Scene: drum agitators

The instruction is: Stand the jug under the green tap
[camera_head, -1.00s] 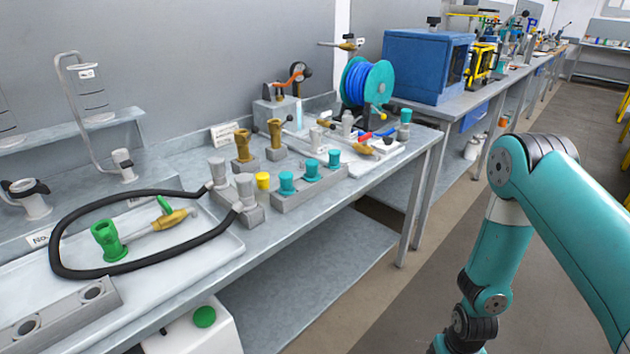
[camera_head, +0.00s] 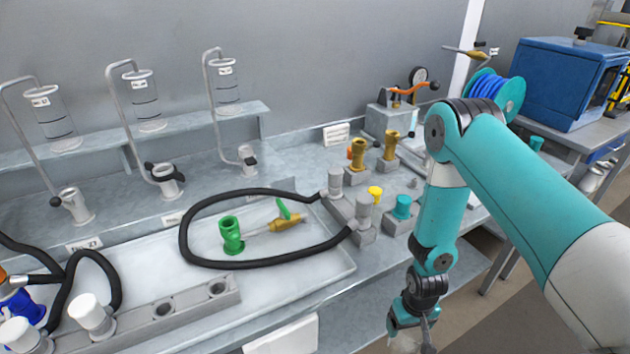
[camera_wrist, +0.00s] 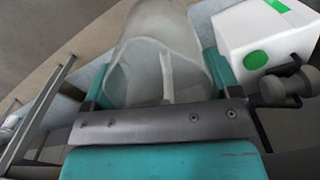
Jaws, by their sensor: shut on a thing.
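A translucent pale jug (camera_wrist: 150,75) lies between the teal fingers of my gripper (camera_wrist: 158,85) in the wrist view, and the gripper is shut on it. In the head view my gripper (camera_head: 412,325) is low at the bottom edge, in front of the bench. The jug is barely visible there. A black hose loops around both. I cannot tell what is directly below the tap's outlet.
The bench's pale tray (camera_head: 325,272) has bare room right of the hose (camera_head: 275,263). Grey blocks with pegs (camera_head: 362,215) and a teal-topped block (camera_head: 402,208) stand to the right. A white box with a green disc (camera_wrist: 263,35) is close beside the jug in the wrist view.

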